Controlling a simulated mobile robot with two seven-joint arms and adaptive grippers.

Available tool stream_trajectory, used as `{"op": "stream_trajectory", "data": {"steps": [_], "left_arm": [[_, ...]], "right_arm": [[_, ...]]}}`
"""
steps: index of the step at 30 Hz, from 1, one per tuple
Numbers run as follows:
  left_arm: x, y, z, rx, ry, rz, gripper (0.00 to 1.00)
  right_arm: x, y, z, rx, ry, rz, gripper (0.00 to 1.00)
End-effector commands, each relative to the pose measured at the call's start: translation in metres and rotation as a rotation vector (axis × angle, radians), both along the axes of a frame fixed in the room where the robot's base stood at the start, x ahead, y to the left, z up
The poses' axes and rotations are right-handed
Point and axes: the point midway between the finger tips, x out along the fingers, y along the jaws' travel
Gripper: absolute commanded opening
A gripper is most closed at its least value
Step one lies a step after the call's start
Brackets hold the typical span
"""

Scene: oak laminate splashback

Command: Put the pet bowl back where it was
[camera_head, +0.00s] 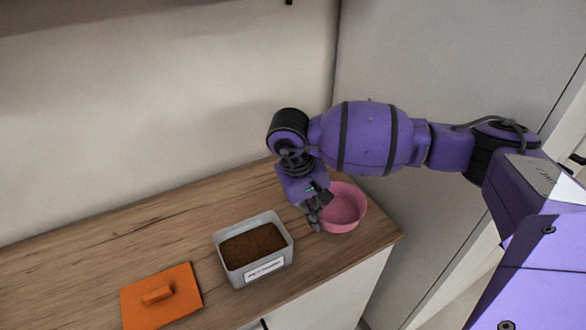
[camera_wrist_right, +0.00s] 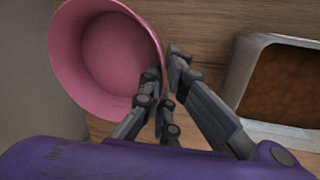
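The pink pet bowl (camera_head: 345,207) is at the right end of the wooden counter, near its corner. I cannot tell whether it rests on the counter or is just above it. My right gripper (camera_head: 314,214) is at the bowl's left rim. In the right wrist view, the bowl (camera_wrist_right: 105,50) looks empty, and the fingertips (camera_wrist_right: 164,76) close on its rim, one inside and one outside. The fingers hide part of the rim. My left gripper is in neither view.
A grey container (camera_head: 262,271) with brown contents and a label stands left of the bowl; it also shows in the right wrist view (camera_wrist_right: 240,75). An orange lid (camera_head: 180,300) lies further left. A tall grey panel (camera_head: 440,80) borders the counter's right end. The counter's left back (camera_head: 110,235) is clear.

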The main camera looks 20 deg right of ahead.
Motion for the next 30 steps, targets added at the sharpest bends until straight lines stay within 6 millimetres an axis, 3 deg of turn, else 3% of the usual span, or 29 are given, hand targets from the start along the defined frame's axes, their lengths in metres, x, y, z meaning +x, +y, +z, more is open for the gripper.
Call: {"op": "stream_trajectory", "data": {"steps": [5, 11, 23, 28, 30], "left_arm": [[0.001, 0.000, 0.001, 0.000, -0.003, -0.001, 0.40], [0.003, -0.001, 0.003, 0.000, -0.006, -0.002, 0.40], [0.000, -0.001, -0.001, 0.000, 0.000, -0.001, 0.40], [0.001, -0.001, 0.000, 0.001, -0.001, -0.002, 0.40], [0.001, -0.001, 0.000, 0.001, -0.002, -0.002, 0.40]], "right_arm": [[0.006, -0.004, -0.011, -0.002, 0.004, -0.003, 0.00], [0.005, -0.004, -0.038, -0.003, 0.004, -0.002, 0.00], [0.006, -0.004, -0.045, -0.002, 0.003, -0.002, 0.00], [0.006, -0.004, -0.044, -0.001, 0.002, -0.001, 0.23], [0.006, -0.004, -0.044, -0.001, 0.002, -0.001, 0.23]]}}
